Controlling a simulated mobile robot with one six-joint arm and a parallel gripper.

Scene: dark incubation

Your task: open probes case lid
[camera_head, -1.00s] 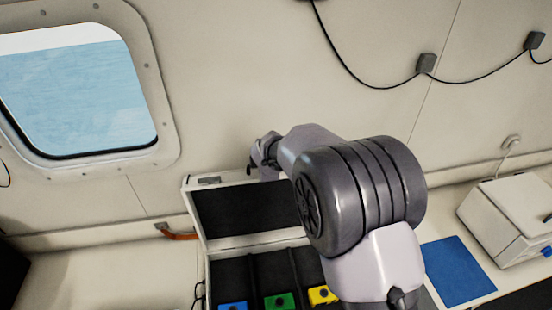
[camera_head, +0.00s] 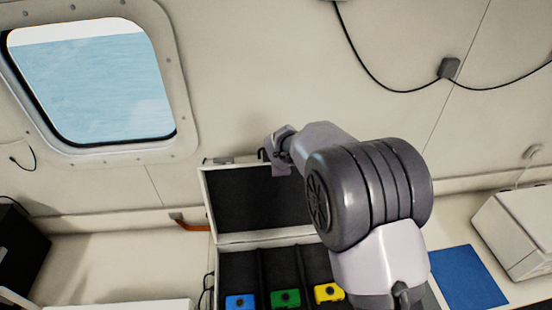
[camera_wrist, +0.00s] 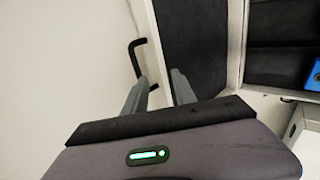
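The probes case stands on the counter with its lid (camera_head: 250,200) raised and leaning back towards the wall, its dark lining showing. The case's lower part (camera_head: 235,264) is open to view. My gripper (camera_head: 277,157) is by the lid's top edge in the head view, where its fingers are too small to read. In the wrist view, the two grey fingers of my gripper (camera_wrist: 158,90) stand apart, with the lid's pale edge (camera_wrist: 150,45) running between or just beyond them. A black handle (camera_wrist: 138,52) shows beside the left finger. I cannot tell whether the fingers touch the lid.
Blue (camera_head: 240,301), green (camera_head: 286,298) and yellow (camera_head: 328,292) pieces sit in separate compartments of the case. A blue mat (camera_head: 468,277) and a white box-shaped device (camera_head: 515,230) are to the right. The counter left of the case has bare room.

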